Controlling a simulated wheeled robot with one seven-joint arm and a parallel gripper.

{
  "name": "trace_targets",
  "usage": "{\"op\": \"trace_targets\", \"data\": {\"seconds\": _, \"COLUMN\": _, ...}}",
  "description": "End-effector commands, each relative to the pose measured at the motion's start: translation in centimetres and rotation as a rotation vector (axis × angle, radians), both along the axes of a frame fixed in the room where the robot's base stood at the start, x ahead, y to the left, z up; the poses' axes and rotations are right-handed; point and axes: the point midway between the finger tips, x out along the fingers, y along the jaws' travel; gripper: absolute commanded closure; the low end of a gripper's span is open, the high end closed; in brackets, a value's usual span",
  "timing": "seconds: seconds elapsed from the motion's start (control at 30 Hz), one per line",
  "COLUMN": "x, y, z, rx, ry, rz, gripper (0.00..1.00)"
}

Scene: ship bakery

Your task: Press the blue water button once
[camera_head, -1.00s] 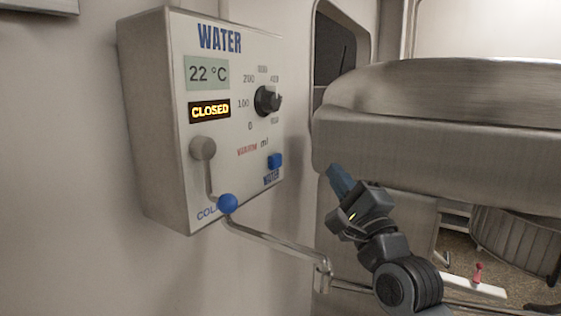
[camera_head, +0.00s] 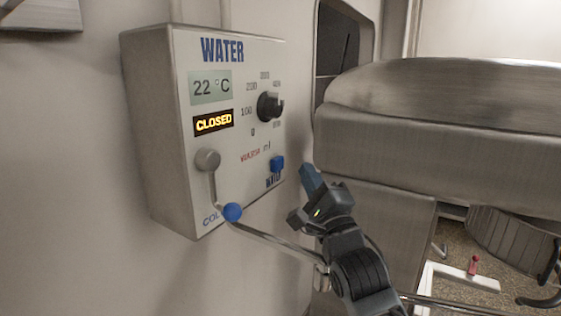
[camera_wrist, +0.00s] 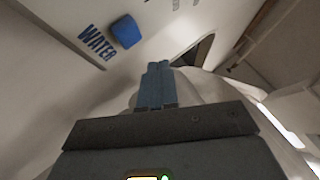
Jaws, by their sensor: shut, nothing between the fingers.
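The blue water button (camera_head: 277,163) is a small blue square at the lower right of the water panel (camera_head: 236,70), above the word WATER. It also shows in the wrist view (camera_wrist: 126,31), up and left of my fingertips. My gripper (camera_head: 309,174) is shut and empty, with its blue fingers pressed together. In the head view its tips are just right of the button. In the wrist view the fingers (camera_wrist: 156,85) show a clear gap to the button. The panel display reads CLOSED (camera_head: 213,122) and 22 °C.
A black knob (camera_head: 270,106) sits above the button. A metal pipe (camera_head: 275,240) runs below the panel, near my wrist. A large steel machine (camera_head: 440,130) stands close on the right.

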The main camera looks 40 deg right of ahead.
Motion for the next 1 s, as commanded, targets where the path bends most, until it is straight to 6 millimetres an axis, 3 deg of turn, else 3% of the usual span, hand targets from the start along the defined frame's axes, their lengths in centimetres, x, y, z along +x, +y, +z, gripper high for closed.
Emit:
{"op": "trace_targets", "data": {"seconds": 0.33, "x": 2.3, "y": 1.0, "z": -0.3, "rx": -0.002, "ry": 0.000, "rz": 0.002, "gripper": 1.00}}
{"op": "trace_targets", "data": {"seconds": 1.0, "x": 2.6, "y": 1.0, "z": 0.0, "rx": 0.000, "ry": 0.000, "rz": -0.001, "gripper": 1.00}}
